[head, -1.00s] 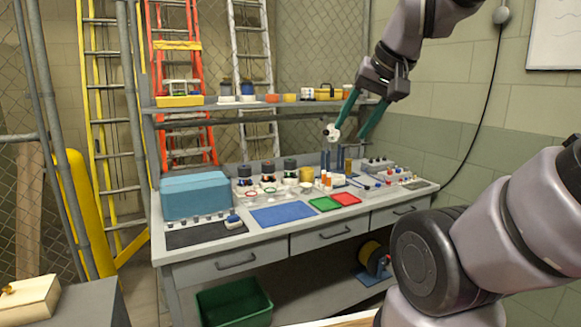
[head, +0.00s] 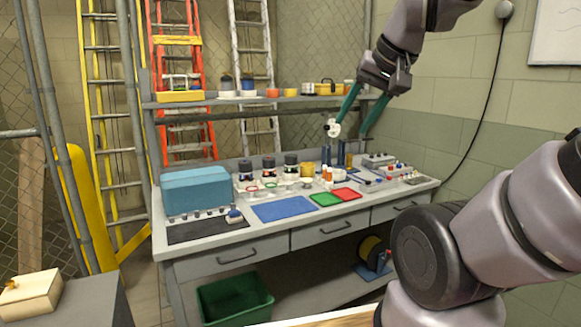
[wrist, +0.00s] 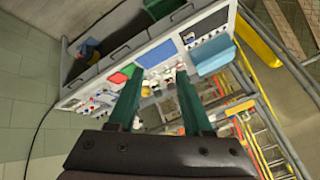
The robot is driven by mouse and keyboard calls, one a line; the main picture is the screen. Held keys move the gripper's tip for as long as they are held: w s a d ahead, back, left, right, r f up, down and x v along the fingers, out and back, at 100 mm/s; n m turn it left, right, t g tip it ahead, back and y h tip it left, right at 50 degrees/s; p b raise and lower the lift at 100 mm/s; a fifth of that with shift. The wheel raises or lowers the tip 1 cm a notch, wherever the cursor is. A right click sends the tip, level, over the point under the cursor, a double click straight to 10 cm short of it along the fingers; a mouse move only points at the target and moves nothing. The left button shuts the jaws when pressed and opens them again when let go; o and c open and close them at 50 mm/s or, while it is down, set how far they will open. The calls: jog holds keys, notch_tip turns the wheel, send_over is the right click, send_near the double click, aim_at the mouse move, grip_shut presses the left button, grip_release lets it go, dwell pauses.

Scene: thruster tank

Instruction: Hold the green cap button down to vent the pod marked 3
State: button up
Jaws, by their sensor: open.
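Several dark-topped jars, which may be the pods, stand in a row at the back of the workbench: a left one (head: 245,168), a middle one (head: 268,166) and a right one (head: 291,162). They are too small for me to read any number or make out a green cap button. My gripper (head: 351,131) is open and empty, its two green fingers pointing down above the bench's back right part. In the wrist view my gripper (wrist: 158,84) is spread, with the bench beyond it. A white round piece (head: 333,129) shows by the left fingertip; I cannot tell whether they touch.
The grey workbench (head: 270,240) carries a teal box (head: 195,190), a blue mat (head: 284,209), a green tray (head: 325,199) and a red tray (head: 345,194). A shelf (head: 220,103) with small containers runs above its back. A green bin (head: 235,300) is below.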

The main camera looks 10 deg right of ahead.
jog(key=shift+c, duration=0.3)
grip_shut()
dwell(1.6)
